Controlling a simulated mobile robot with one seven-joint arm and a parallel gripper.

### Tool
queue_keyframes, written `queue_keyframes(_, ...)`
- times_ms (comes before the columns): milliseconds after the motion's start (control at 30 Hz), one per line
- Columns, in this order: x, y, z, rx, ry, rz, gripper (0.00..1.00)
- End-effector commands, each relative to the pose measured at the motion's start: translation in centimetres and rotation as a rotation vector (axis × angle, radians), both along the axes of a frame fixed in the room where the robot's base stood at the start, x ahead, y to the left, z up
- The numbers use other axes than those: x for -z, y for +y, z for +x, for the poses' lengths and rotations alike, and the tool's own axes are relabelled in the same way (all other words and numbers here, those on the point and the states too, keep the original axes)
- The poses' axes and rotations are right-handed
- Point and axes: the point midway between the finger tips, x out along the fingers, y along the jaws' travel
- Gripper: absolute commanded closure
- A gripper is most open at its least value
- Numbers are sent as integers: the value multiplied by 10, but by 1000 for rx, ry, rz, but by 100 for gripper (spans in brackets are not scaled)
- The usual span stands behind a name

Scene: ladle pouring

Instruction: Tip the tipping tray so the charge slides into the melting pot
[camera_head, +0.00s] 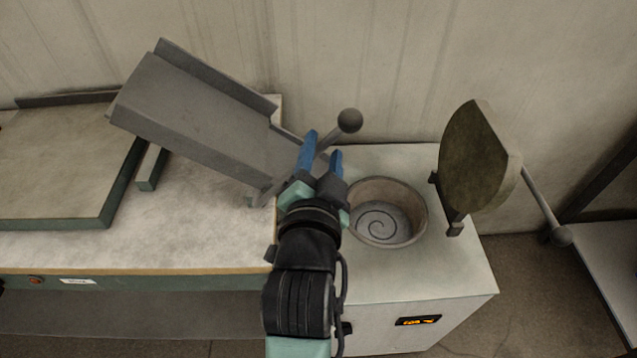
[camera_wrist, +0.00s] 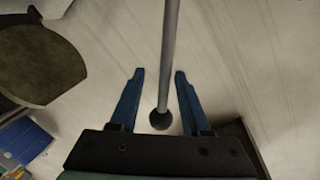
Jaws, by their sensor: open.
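The grey tipping tray (camera_head: 195,110) is tilted in the head view, its left end raised and its right end low beside the melting pot. Its bare upper surface shows no charge. The tray's handle rod ends in a dark ball (camera_head: 349,121). The round melting pot (camera_head: 357,190) is open at the top, with a spiral on its floor and no charge visible in it. My gripper (camera_head: 323,145) is open at the handle. In the wrist view the rod (camera_wrist: 171,45) and ball (camera_wrist: 160,119) lie between the spread blue fingers (camera_wrist: 159,73), with gaps on both sides.
The pot's round lid (camera_head: 475,155) stands raised to the right, with a ball-ended lever (camera_head: 561,236). A green-edged bench top (camera_head: 55,175) lies left. The wall is close behind. A grey table (camera_head: 612,255) is at far right.

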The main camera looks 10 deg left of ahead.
Motion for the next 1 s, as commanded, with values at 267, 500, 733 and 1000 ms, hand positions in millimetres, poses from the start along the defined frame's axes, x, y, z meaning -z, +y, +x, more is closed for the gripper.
queue_keyframes(267, -6, -9, -56, 2, 2, -1, 53)
queue_keyframes(500, -9, -12, -81, 4, 3, -2, 53)
queue_keyframes(733, -11, -12, -85, 3, 3, 0, 53)
queue_keyframes(1000, -11, -12, -85, 3, 3, -1, 53)
